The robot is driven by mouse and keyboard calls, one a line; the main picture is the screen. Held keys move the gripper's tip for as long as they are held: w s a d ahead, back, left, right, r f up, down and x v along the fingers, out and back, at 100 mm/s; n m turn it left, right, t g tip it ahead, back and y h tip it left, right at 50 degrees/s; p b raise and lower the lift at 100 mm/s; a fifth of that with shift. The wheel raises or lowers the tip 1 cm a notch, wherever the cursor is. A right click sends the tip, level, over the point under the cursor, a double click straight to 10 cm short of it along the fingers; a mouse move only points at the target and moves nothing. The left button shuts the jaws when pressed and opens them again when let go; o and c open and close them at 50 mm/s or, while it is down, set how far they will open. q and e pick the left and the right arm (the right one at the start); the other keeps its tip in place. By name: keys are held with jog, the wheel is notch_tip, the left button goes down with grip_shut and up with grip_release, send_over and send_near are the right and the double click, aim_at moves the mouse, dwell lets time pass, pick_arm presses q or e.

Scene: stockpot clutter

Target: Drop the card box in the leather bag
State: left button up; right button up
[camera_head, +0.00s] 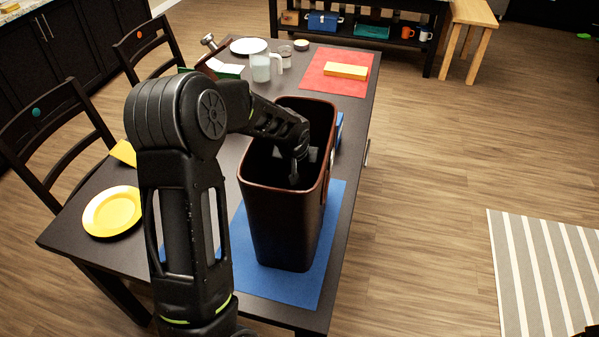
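The leather bag appears to be the tall, dark brown open-topped container (283,222) standing upright on a blue mat (327,235) at the table's near end. My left arm reaches over its left rim. My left gripper (294,177) points down inside the mouth, and its fingertips are hard to make out against the dark interior. A small grey patch shows beside it; I cannot tell whether it is a held thing or part of the gripper. No card box is clearly identifiable; an orange-yellow box (346,71) lies on a red mat (324,83) at the far end. My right gripper is not in view.
A yellow plate (112,211) is at the table's left edge. A clear pitcher (262,67), a white plate (249,46) and a glass (285,53) stand at the far end. A blue object (339,130) is partly hidden behind the bag. Chairs line the left side.

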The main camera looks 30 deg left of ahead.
pick_arm(q)
jog(key=shift+f, duration=0.2)
jog(key=o, duration=1.5)
jog(key=shift+r, duration=0.15)
jog(key=v, duration=1.3)
jog(key=shift+w, duration=0.15)
